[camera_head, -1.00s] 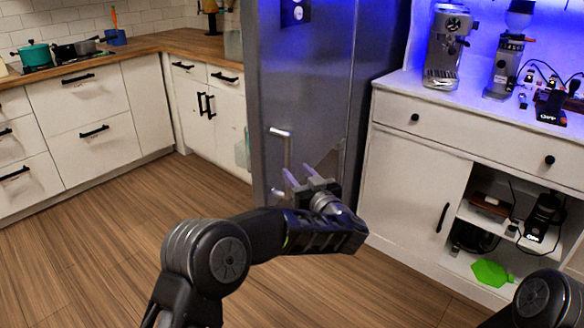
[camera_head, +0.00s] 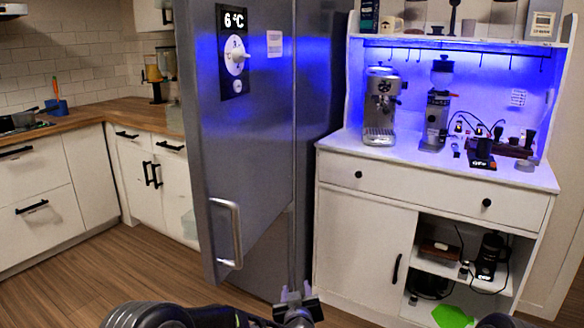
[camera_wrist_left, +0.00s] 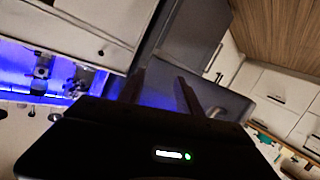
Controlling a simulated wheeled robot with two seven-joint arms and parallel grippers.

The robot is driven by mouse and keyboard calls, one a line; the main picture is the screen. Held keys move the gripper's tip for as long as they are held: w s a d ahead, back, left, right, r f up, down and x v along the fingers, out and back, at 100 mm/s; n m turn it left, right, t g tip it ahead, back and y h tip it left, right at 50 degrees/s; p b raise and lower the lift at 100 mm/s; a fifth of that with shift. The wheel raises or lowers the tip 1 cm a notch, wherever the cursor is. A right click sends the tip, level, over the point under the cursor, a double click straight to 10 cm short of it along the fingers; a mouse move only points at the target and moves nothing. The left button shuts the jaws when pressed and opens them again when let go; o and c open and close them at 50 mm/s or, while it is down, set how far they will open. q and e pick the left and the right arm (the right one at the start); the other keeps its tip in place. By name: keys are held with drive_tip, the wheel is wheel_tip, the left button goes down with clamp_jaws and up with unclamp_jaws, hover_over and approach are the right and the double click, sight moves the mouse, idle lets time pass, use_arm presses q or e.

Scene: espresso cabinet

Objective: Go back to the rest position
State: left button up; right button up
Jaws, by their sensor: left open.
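My left gripper (camera_head: 294,292) is at the bottom middle of the head view, in front of the lower part of the grey fridge (camera_head: 262,150). Its fingers are apart with nothing between them. In the left wrist view the two fingers of the left gripper (camera_wrist_left: 160,92) also stand apart and empty. The fridge's handle (camera_head: 237,232) is to the left of and above the gripper, apart from it. My right gripper is not in view; only a dark part of my right arm shows at the bottom right edge.
The white espresso cabinet (camera_head: 340,238) stands on the right, with an espresso machine (camera_head: 380,108) and a grinder (camera_head: 436,120) on top. A green item (camera_head: 452,316) lies low at the cabinet. Kitchen counters (camera_head: 90,116) line the left. Wooden floor (camera_head: 130,268) is free between.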

use_arm(q)
drive_tip(key=s+f+m+g+h+p, duration=0.2)
drive_tip(key=s+f+g+h+p, duration=0.45)
drive_tip(key=s+f, duration=1.35)
drive_tip(key=s+a+g+y+p, duration=0.1)
drive_tip(key=s+a+g, duration=0.2)
drive_tip(key=s, duration=0.8)
drive_tip(key=s+a+r+g+p, duration=0.1)
drive_tip(key=s+a+g, duration=0.3)
drive_tip(key=s, duration=0.8)
drive_tip(key=shift+s+a+r+n+g+y+p, duration=0.2)
drive_tip(key=shift+s+a+n+g+y+p, duration=0.2)
drive_tip(key=shift+p, duration=0.4)
drive_tip(key=shift+w+d, duration=0.1)
drive_tip(key=shift+w, duration=0.1)
